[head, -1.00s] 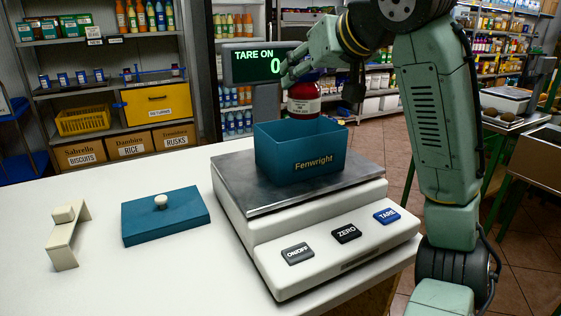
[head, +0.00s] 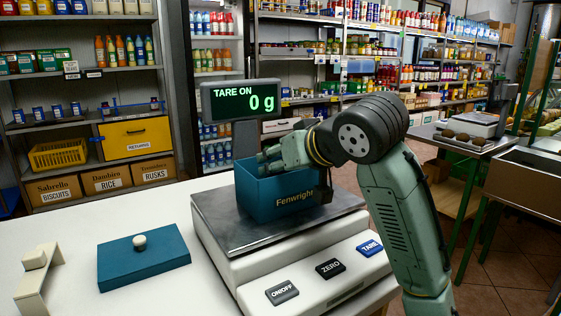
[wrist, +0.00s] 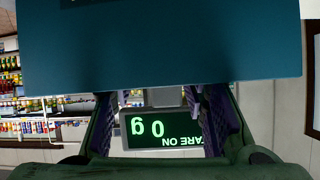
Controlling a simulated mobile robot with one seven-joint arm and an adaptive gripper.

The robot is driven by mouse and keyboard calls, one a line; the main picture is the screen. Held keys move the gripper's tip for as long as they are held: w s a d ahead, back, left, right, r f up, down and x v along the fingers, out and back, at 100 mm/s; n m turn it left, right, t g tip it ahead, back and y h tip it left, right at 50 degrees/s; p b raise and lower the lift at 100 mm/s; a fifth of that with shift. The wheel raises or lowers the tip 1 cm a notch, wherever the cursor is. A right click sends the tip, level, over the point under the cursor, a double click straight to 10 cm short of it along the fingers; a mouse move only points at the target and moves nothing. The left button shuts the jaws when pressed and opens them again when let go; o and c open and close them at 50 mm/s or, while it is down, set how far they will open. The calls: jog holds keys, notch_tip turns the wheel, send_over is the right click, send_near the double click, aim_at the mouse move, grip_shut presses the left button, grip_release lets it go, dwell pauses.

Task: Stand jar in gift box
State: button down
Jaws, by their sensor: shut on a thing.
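The open teal gift box (head: 262,196), marked "Fenwright", stands upright on the scale's metal plate. My gripper (head: 269,159) is at the box's rim, pointing down and inward, with its fingertips at the opening. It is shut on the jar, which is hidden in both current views. In the wrist view the box wall (wrist: 160,50) fills the upper part and covers the fingertips. How deep the jar sits, and whether it touches the box floor, I cannot tell. The teal lid (head: 143,258) with a white knob lies on the counter at left.
The scale (head: 300,262) has front buttons, and its display (head: 242,100) behind the box reads "TARE ON 0 g". A cream bracket-like object (head: 40,280) stands at the counter's left. The white counter (head: 95,222) is otherwise clear there. Stocked shelves stand behind.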

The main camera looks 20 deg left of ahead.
jog(key=c, duration=0.9)
grip_release()
jog(key=shift+f, duration=0.1)
jog(key=shift+c, duration=0.2)
jog(key=shift+s+d+r, duration=0.1)
jog(key=shift+d+r, duration=0.05)
jog(key=shift+r, duration=0.05)
jog(key=b+v, duration=0.1)
jog(key=v, duration=1)
jog(key=shift+s+d, duration=0.25)
jog(key=shift+r, duration=0.1)
jog(key=shift+d, duration=0.1)
